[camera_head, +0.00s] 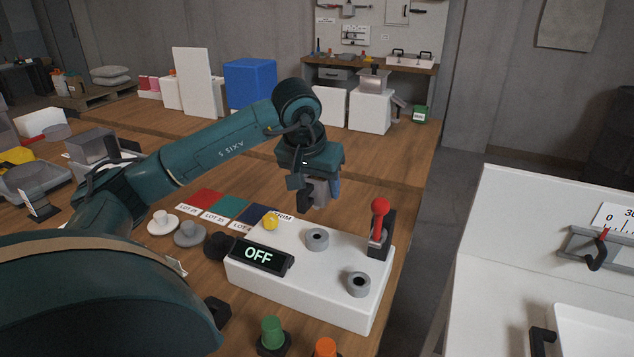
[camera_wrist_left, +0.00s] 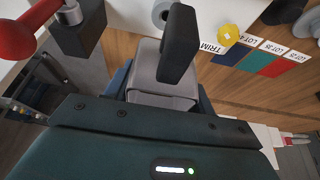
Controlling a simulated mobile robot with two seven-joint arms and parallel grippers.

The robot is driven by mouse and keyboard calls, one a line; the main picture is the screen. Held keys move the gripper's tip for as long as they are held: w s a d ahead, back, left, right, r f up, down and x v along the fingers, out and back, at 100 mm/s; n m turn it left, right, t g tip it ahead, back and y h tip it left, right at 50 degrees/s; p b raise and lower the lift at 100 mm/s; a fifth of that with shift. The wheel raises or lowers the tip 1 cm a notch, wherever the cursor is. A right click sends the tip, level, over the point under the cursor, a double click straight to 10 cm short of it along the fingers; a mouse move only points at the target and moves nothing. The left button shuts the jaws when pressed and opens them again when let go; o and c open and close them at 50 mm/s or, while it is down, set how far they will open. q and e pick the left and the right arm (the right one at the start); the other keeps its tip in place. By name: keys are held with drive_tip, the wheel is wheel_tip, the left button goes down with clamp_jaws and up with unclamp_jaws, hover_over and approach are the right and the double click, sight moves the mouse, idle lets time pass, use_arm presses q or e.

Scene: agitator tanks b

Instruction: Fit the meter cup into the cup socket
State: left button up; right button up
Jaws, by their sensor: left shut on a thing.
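My left gripper (camera_head: 318,195) is shut on a grey squarish cup-like thing, which I take to be the meter cup; it also shows in the left wrist view (camera_wrist_left: 160,78). The gripper is raised above the back edge of a white box (camera_head: 300,290). Two round grey rings with dark holes, one at the back (camera_head: 317,238) and one at the front (camera_head: 358,284), stand on the box top. I cannot tell which part is the cup socket. The held thing is apart from both rings. My right gripper is not in view.
The white box carries an OFF display (camera_head: 260,256), a yellow knob (camera_head: 271,221) and a red-knobbed lever (camera_head: 379,222). Green (camera_head: 272,333) and orange (camera_head: 325,347) pieces stand in front.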

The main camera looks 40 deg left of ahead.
use_arm(q)
drive_tip(key=shift+f+b, duration=0.35)
drive_tip(key=shift+f, duration=0.15)
wheel_tip(320, 180, down, 3)
drive_tip(key=shift+r+b, duration=0.1)
drive_tip(key=shift+b, duration=1)
drive_tip(key=shift+f+b, duration=0.65)
drive_tip(key=shift+f, duration=0.3)
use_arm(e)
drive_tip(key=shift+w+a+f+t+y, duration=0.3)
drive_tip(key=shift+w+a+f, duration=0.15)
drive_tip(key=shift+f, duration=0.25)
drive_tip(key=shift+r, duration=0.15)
